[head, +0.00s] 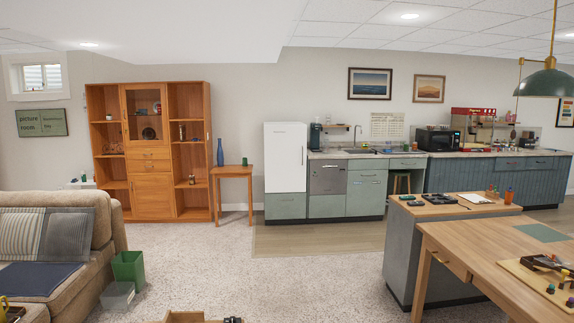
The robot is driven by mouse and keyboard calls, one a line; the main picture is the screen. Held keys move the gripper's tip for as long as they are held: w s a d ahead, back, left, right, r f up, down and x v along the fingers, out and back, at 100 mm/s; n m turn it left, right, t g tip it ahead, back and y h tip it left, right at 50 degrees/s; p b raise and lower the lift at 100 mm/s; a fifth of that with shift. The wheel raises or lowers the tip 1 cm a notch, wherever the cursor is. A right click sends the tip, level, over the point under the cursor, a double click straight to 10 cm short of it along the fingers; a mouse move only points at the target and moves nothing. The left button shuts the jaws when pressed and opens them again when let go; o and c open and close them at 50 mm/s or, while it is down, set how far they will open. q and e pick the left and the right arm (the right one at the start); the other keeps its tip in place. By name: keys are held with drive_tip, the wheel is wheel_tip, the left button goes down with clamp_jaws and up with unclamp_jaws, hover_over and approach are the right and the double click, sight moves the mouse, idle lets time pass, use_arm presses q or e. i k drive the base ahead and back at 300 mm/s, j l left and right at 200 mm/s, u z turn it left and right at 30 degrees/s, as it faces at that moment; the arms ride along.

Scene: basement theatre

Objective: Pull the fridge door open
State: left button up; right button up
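The white fridge (285,157) stands against the back wall, on top of a low green cabinet, at the left end of the kitchen counter. Its door faces me and looks shut. A thin vertical handle (303,155) shows near the door's right edge. The fridge is across the room, well away from me. Neither of my grippers can be made out in the head view.
A small wooden table (232,172) stands left of the fridge. A grey island (412,240) and a wooden table (490,262) fill the right foreground. A sofa (75,230) and green bin (129,268) are at left. Carpet between is mostly clear.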

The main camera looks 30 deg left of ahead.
sight(285, 145)
drive_tip(key=i+l, duration=0.4)
drive_tip(key=i+l+u, duration=0.2)
drive_tip(key=i, duration=0.2)
drive_tip(key=i+l+u, duration=0.1)
drive_tip(key=i+u, duration=0.15)
drive_tip(key=i, duration=0.15)
drive_tip(key=i+l+u, duration=0.2)
drive_tip(key=i, duration=0.2)
drive_tip(key=i+j+u, duration=0.1)
drive_tip(key=i+u, duration=0.15)
drive_tip(key=i, duration=0.95)
drive_tip(key=i+l+u, duration=0.2)
drive_tip(key=i, duration=3.65)
drive_tip(key=i+u, duration=0.4)
drive_tip(key=i, duration=1.45)
drive_tip(key=i+j+z, duration=0.15)
drive_tip(key=i, duration=0.2)
drive_tip(key=i+j+z, duration=0.15)
drive_tip(key=i, duration=0.25)
drive_tip(key=i+j+z, duration=0.15)
drive_tip(key=i, duration=0.2)
